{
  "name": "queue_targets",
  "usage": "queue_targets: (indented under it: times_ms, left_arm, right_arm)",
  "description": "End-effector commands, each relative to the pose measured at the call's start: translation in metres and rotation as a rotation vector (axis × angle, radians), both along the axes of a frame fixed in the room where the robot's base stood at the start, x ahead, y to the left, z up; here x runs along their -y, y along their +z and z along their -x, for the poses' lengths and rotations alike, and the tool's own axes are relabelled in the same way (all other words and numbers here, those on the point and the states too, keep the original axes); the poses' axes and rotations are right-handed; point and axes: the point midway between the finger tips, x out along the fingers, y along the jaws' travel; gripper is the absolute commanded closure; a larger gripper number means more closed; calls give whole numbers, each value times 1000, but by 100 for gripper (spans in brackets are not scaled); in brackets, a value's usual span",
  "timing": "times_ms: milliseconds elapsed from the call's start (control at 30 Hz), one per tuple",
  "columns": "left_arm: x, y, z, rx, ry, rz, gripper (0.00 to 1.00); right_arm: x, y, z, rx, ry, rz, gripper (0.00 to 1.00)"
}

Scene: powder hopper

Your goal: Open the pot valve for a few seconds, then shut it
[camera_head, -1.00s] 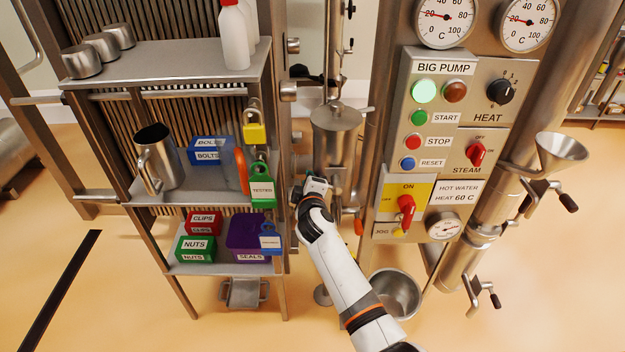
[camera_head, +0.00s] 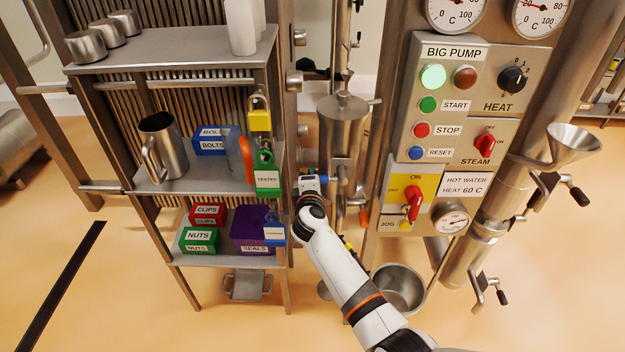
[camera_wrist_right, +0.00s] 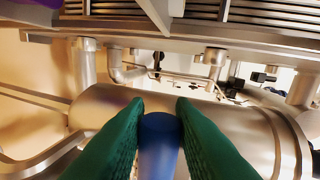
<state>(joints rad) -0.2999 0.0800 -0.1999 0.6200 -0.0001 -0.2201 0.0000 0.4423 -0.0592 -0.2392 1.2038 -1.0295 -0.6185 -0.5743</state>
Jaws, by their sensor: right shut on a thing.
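The steel pot (camera_head: 342,130) with a lid stands between the shelf rack and the control panel. A blue valve handle (camera_head: 321,180) shows at its lower left side. My right gripper (camera_head: 314,181) is at this handle, its arm rising from the bottom of the head view. In the right wrist view its green fingers are shut on the blue handle (camera_wrist_right: 160,145), one on each side. The steel pot body (camera_wrist_right: 225,125) lies behind them there. The valve's inside and any flow are hidden. My left gripper is not in view.
The shelf rack (camera_head: 190,181) with bins and padlocks stands close left of my right gripper. The control panel (camera_head: 420,110) is to the right. An orange handle (camera_head: 363,218) hangs lower right of the gripper. A steel bowl (camera_head: 400,290) is below, partly behind my arm.

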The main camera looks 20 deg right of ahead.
Motion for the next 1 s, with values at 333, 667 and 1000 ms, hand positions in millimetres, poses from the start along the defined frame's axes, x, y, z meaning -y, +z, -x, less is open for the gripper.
queue_targets:
  times_ms: [333,667,1000]
  left_arm:
    - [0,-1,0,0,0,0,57]
    - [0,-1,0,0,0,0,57]
    - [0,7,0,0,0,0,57]
  right_arm:
    - [1,-14,4,-26,-4,1,70]
    - [0,-11,3,-19,-3,-1,58]
    - [-10,-2,34,-17,-2,-4,58]
